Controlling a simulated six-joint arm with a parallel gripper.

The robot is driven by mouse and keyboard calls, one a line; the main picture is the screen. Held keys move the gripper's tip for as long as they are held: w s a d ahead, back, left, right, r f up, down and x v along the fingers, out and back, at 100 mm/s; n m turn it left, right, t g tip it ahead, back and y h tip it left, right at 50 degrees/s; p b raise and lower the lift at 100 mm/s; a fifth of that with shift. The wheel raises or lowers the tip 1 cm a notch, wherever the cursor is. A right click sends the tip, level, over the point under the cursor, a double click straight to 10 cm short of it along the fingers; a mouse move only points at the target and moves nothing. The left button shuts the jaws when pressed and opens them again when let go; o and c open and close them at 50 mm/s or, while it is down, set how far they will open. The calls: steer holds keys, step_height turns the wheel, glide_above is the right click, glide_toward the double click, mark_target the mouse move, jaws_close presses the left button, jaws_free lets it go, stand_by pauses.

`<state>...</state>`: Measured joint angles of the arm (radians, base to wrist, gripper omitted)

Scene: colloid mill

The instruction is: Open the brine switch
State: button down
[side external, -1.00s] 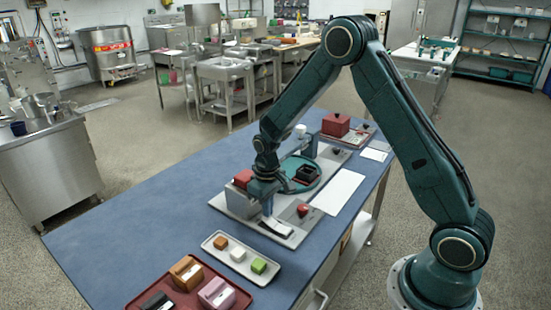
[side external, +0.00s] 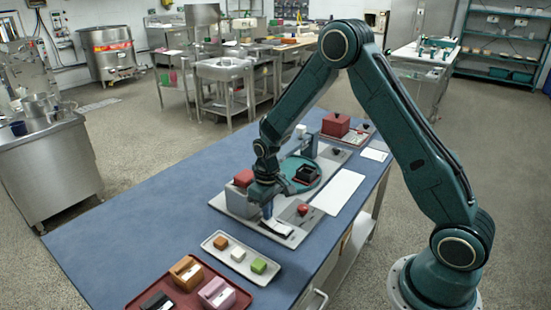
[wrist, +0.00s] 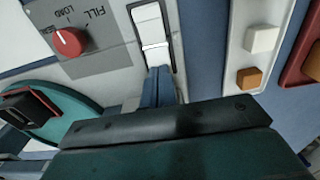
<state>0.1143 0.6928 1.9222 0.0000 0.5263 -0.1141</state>
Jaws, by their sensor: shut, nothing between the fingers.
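A white two-part rocker switch (wrist: 150,30) sits in a dark frame on the grey plate of the machine; no label on it can be read. In the side external view the rocker (side external: 279,228) is at the plate's near end. My gripper (wrist: 160,76) is shut and empty, its fingertips at the lower end of the rocker. Whether they touch it I cannot tell. In the side external view my gripper (side external: 267,211) points down just behind the rocker. A red knob (wrist: 69,42) with the labels FILL and LOAD stands beside the rocker.
A teal round tray (wrist: 70,104) with a dark red-edged box (wrist: 28,105) lies beyond the knob. A white tray (side external: 219,249) with small coloured blocks and a dark red tray (side external: 136,303) stand in front. The blue table (side external: 130,225) is clear at left.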

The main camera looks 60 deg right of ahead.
steer(key=shift+f, duration=0.5)
stand_by(0.4)
steer(key=shift+r, duration=3.55)
steer(key=shift+r, duration=0.1)
steer(key=s+a+r+t, duration=0.1)
steer(key=s+a+r, duration=0.1)
steer(key=s+r, duration=0.45)
steer(key=s+a+r+t, duration=0.15)
steer(key=s+r, duration=0.25)
steer(key=r, duration=0.6)
steer(key=s+r+t, duration=0.1)
steer(key=s+r, duration=0.1)
steer(key=s, duration=0.5)
steer(key=s+a+r+t, duration=0.1)
steer(key=s+r+t, duration=0.1)
steer(key=s, duration=0.6)
steer(key=shift+s+a+r, duration=0.15)
steer(key=shift+a+r, duration=0.1)
steer(key=shift+r, duration=0.2)
